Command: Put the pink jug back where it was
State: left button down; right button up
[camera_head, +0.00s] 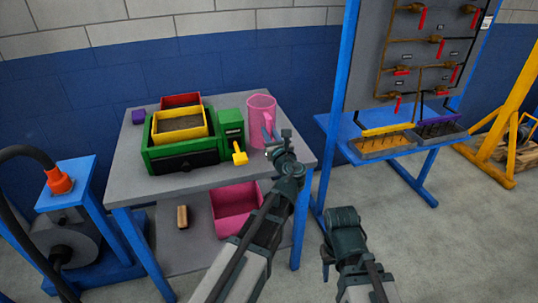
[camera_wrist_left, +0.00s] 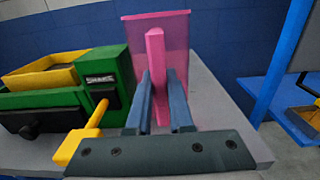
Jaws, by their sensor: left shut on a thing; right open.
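The pink jug (camera_head: 262,108) is upright at the right part of the grey table (camera_head: 210,185), beside the green machine. Its handle faces me. My left gripper (camera_head: 270,137) is at the handle. In the left wrist view, the fingers (camera_wrist_left: 160,105) are shut on the upright handle (camera_wrist_left: 157,55), with the jug body (camera_wrist_left: 178,35) behind it. The jug's base is partly hidden, so I cannot tell whether it touches the tabletop. My right gripper (camera_head: 328,257) is low in front of the table, open and away from the jug.
A purple block (camera_head: 138,116) sits back left. A pink bin (camera_head: 236,208) and a brush (camera_head: 182,216) are below. A blue valve stand (camera_head: 345,85) is right.

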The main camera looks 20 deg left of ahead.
pick_arm(q)
jog(key=shift+f, duration=0.1)
notch_tip(320, 180, down, 4)
jog(key=b, duration=0.4)
jog(key=shift+f, duration=0.25)
jog(key=shift+f, duration=0.1)
jog(key=c, duration=0.8)
grip_release()
